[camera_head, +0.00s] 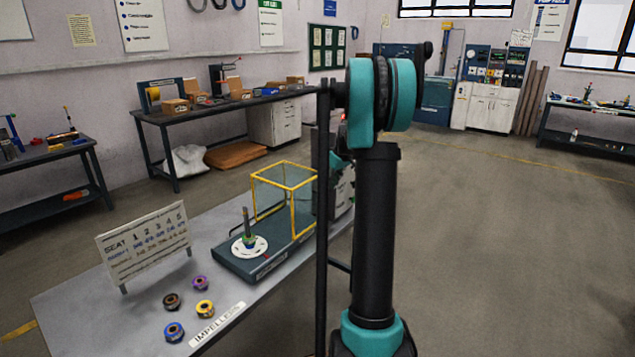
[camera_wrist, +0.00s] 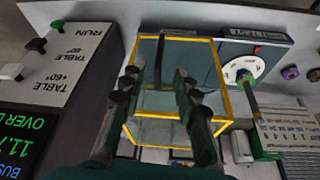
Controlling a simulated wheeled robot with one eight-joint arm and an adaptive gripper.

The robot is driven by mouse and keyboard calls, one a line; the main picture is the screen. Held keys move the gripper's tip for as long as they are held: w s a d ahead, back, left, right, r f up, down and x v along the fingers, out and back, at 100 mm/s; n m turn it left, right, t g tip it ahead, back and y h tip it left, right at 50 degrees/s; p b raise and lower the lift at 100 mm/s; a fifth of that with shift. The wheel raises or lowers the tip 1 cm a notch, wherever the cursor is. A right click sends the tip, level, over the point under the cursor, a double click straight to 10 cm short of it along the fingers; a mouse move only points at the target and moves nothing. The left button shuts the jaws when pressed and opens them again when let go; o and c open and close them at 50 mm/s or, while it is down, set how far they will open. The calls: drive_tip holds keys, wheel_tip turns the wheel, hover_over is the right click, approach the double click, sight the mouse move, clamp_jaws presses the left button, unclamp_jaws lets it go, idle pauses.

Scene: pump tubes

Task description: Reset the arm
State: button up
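My gripper (camera_wrist: 160,80) shows in the wrist view with its two green, dark-padded fingers apart and nothing visible between them. The yellow-framed clear box (camera_wrist: 218,75) lies beyond the fingers. In the head view my arm rises in the foreground at right of centre, and my gripper cannot be made out there. The yellow-framed box (camera_head: 285,163) stands on the dark base plate (camera_head: 232,264) on the grey table. An upright post (camera_head: 246,222) stands on a white disc (camera_head: 236,250) beside the box; the disc also shows in the wrist view (camera_wrist: 238,66).
Blue (camera_head: 173,331), yellow (camera_head: 205,308), brown (camera_head: 171,301) and purple (camera_head: 199,282) ring parts lie at the table's front left. A seat chart board (camera_head: 145,243) stands behind them. A control panel (camera_wrist: 75,62) and a green-digit display (camera_wrist: 28,135) are left in the wrist view. Floor at right is clear.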

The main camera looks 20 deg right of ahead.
drive_tip(key=s+a+f+m, duration=0.1)
drive_tip(key=s+a+f, duration=0.2)
drive_tip(key=s, duration=1)
drive_tip(key=s+a+f+m+h, duration=0.1)
drive_tip(key=s+a+f, duration=0.3)
drive_tip(key=s+a, duration=0.4)
drive_tip(key=s+a+f+m+h, duration=0.1)
drive_tip(key=s+a+f+m, duration=0.2)
drive_tip(key=s, duration=1.5)
drive_tip(key=shift+s+a+f, duration=0.2)
drive_tip(key=shift+a+f, duration=0.45)
drive_tip(key=shift+a, duration=0.6)
